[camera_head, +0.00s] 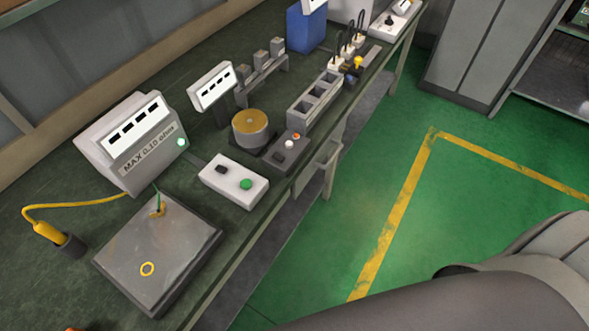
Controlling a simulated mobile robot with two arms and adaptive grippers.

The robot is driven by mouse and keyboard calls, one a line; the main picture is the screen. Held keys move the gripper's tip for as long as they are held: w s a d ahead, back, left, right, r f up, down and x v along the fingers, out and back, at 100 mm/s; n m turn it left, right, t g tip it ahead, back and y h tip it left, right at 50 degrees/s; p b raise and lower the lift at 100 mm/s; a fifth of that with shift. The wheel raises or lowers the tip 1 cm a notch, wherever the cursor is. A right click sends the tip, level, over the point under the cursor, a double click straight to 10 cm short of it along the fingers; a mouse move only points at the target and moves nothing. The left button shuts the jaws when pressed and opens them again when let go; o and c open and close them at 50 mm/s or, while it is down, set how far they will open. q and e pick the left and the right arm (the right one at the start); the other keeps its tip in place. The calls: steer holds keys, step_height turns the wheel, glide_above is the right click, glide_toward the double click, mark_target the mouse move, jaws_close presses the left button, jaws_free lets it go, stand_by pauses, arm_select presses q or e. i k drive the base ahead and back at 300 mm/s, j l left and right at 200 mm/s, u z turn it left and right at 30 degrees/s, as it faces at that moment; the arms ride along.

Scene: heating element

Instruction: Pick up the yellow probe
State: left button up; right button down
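The yellow probe (48,233) is at the left side of the green workbench (60,120). It lies tilted, its lower end at a dark cylindrical piece (74,247), which may be its holder or its own tip. A yellow cable (75,205) runs from it to the white meter (130,140) marked "MAX 0.10 ohm". Neither of my grippers is in view.
A white box with a green button (233,182), a brass-topped cylinder (250,126), a grey slotted block (312,98) and a blue box (305,28) stand along the bench. A small orange object (75,329) is cut off at the bottom edge.

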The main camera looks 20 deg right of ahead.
mark_target(43, 228)
steer(key=z, duration=0.2)
steer(key=i+j+u, duration=0.1)
steer(key=u, duration=1.35)
steer(key=i+j, duration=0.05)
